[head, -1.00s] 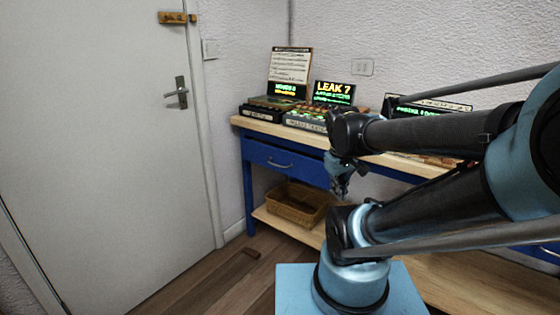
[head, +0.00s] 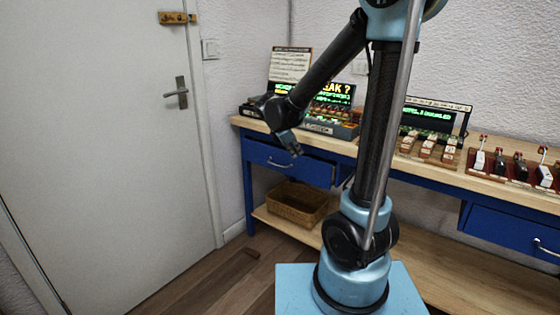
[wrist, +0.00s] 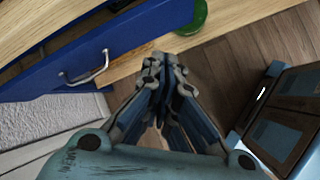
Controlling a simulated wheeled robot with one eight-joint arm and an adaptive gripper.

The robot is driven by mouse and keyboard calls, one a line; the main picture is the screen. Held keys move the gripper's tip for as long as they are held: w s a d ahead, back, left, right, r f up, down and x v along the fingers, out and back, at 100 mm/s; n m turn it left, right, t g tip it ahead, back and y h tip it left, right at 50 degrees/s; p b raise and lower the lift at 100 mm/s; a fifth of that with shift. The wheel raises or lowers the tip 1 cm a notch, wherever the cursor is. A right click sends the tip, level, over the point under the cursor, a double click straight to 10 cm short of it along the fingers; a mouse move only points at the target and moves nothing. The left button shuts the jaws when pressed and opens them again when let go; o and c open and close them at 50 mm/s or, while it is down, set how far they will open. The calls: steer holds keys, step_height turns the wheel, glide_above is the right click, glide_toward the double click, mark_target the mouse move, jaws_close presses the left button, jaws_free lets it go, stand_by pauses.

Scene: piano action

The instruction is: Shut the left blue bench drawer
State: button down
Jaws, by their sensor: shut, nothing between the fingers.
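The left blue bench drawer (head: 262,157) is under the left end of the wooden bench top and has a silver handle (head: 280,163). It stands part way out, with a dark gap behind its front. In the wrist view the drawer front (wrist: 50,75) and handle (wrist: 88,70) are at the upper left. My gripper (head: 296,149) is in front of the drawer's upper edge in the head view, near the handle. In the wrist view my gripper (wrist: 164,66) is shut and empty, right of the handle, with a visible space between them.
Lit display panels and boxes stand on the bench top (head: 375,160). A wicker basket (head: 297,203) sits on the lower shelf (head: 275,219). A second blue drawer (head: 505,232) is at the right.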

steer(key=w+a+f+n+t, duration=0.1)
steer(key=w+a+f+n, duration=0.1)
steer(key=w+a+n, duration=0.3)
steer(key=w+a+f+n+t, duration=0.1)
steer(key=w+a+f+n, duration=0.1)
steer(key=a, duration=0.5)
glide_toward(284, 162)
steer(key=shift+n+h, duration=0.3)
steer(key=shift+h, duration=0.1)
steer(key=shift+x, duration=2.2)
steer(key=shift+s+a+f, duration=0.1)
steer(key=shift+s+f, duration=0.05)
